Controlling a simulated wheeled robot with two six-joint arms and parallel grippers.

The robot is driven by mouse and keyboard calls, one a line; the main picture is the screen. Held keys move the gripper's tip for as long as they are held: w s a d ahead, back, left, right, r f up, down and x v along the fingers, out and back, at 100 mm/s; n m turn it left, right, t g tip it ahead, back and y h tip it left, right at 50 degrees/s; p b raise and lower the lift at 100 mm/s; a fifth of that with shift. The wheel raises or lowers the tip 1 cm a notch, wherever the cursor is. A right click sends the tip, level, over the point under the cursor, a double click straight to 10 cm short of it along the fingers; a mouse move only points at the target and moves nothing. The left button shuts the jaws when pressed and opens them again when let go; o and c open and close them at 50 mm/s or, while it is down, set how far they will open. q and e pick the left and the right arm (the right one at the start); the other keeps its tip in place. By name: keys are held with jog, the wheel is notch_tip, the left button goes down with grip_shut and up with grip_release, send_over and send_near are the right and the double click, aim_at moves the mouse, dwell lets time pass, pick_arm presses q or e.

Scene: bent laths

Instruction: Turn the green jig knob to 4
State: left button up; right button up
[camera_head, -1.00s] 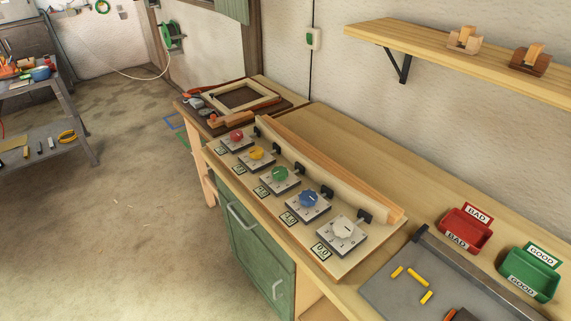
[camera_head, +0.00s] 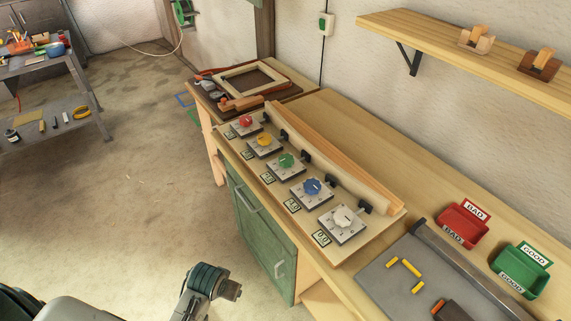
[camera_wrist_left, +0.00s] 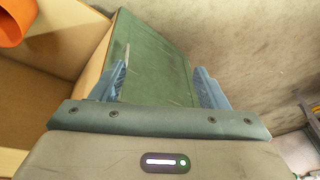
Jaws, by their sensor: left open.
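The green jig knob (camera_head: 286,160) sits on a grey metal plate in the middle of a row of knobs on the bench-top board. A small number display (camera_head: 268,178) lies in front of it, too small to read. My left arm comes in at the bottom of the head view, low in front of the bench and well apart from the knob. In the left wrist view my left gripper (camera_wrist_left: 163,84) is open with nothing between its blue fingers, facing the green cabinet door (camera_wrist_left: 155,60). The knob is outside that view. My right gripper is not in view.
Red (camera_head: 246,121), yellow (camera_head: 264,140), blue (camera_head: 312,187) and white (camera_head: 344,217) knobs share the board. A curved lath (camera_head: 335,165) runs behind them. Red (camera_head: 465,222) and green (camera_head: 521,269) bins stand at right. A shelf (camera_head: 440,45) hangs above.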

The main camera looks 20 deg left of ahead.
pick_arm(q)
jog(key=w+d+r, duration=0.1)
jog(key=w+r, duration=0.3)
jog(key=w, duration=0.7)
jog(key=n+t+p, duration=0.1)
jog(key=n+p, duration=0.1)
send_near(286, 159)
jog(key=p+x, duration=0.2)
jog(key=x, duration=0.5)
jog(key=shift+w, duration=0.15)
jog(key=shift+w+a+f, duration=0.1)
jog(key=shift+w+f, duration=0.1)
jog(key=shift+f, duration=0.6)
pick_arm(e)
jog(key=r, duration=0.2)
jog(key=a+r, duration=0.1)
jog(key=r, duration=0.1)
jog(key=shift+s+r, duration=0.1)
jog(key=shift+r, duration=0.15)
pick_arm(q)
jog(key=c, duration=0.9)
jog(key=shift+c, duration=0.4)
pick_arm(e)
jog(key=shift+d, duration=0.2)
